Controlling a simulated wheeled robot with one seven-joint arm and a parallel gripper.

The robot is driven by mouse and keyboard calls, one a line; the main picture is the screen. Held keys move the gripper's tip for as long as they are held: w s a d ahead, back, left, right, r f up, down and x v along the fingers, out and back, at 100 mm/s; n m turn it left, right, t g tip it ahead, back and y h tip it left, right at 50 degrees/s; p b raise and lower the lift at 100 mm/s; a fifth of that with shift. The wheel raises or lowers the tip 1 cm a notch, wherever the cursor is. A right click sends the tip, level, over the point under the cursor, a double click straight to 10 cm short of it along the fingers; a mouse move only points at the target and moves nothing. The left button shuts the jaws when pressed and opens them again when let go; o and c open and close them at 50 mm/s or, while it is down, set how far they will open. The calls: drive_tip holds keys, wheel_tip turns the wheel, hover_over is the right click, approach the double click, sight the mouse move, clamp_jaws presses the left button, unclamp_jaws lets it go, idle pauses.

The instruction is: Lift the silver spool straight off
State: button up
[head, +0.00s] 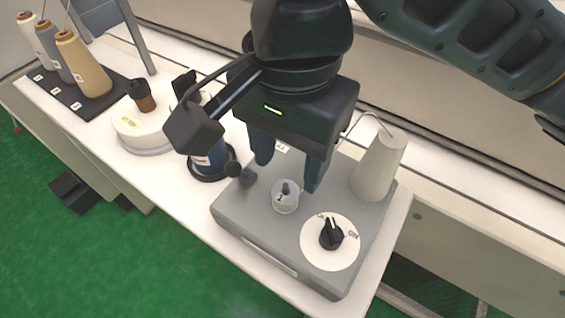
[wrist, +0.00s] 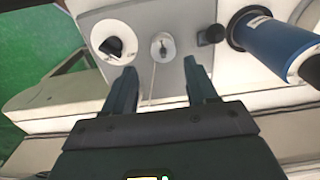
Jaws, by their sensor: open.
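The silver spool (head: 285,196) stands upright on the grey machine box (head: 240,215), with a small peg showing at its top. In the wrist view the spool (wrist: 163,47) is seen from above, ahead of my fingertips and roughly between their lines. My gripper (head: 288,170) is open and empty, pointing down above the box, a little behind the spool in the head view. The fingers (wrist: 161,75) are apart and do not touch the spool. A thin thread runs from the spool back between the fingers.
A black dial on a white disc (head: 345,252) is right of the spool. A pale cone (head: 376,170) stands at the box's back right. A blue spool (head: 211,165) and small black knob (head: 234,169) are to the left. Several thread cones (head: 82,66) stand far left.

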sight(287, 186)
drive_tip(key=shift+w+f+b, duration=0.15)
drive_tip(key=shift+f+b, duration=0.15)
drive_tip(key=shift+f, duration=3.55)
drive_tip(key=shift+c, duration=0.5)
drive_tip(key=c, duration=0.8)
wheel_tip(287, 186, up, 10)
drive_tip(key=shift+r+p, duration=0.1)
drive_tip(key=shift+p, duration=0.4)
